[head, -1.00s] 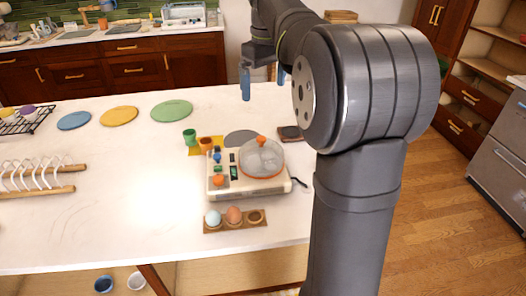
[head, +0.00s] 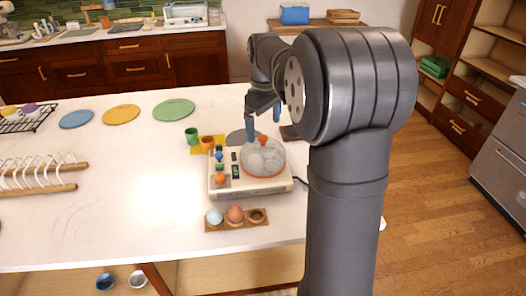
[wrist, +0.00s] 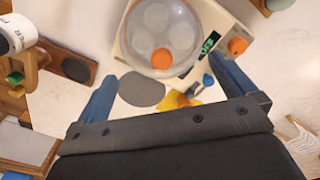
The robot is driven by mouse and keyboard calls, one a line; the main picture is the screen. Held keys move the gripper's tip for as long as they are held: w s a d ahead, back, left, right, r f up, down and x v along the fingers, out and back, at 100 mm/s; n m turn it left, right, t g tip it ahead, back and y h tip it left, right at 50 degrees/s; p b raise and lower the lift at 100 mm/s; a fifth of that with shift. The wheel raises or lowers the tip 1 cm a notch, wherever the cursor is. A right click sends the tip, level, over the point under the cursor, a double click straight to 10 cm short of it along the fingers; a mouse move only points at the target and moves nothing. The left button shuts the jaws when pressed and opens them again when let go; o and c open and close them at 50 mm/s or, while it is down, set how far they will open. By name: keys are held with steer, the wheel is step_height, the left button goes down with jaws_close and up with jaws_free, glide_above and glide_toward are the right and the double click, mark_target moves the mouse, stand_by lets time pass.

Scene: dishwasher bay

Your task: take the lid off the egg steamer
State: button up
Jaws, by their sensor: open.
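An orange knob (head: 263,140) tops the lid. My gripper (head: 263,129) is open and empty, its blue fingers pointing down over the lid. In the wrist view the orange knob (wrist: 161,58) lies between the fingertips (wrist: 160,68). I cannot tell whether the fingertips are level with it or above it.
A wooden egg holder (head: 237,225) with a blue and a brown egg stands in front. Green (head: 191,136) and orange (head: 208,143) cups stand behind left on a yellow mat. A grey disc (head: 240,137) lies behind the steamer.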

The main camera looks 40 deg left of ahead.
mark_target(263, 137)
step_height(263, 137, down, 5)
steer(key=shift+s+a+f, duration=0.1)
steer(key=shift+a, duration=0.05)
steer(key=shift+c, duration=0.2)
steer(key=c, duration=0.9)
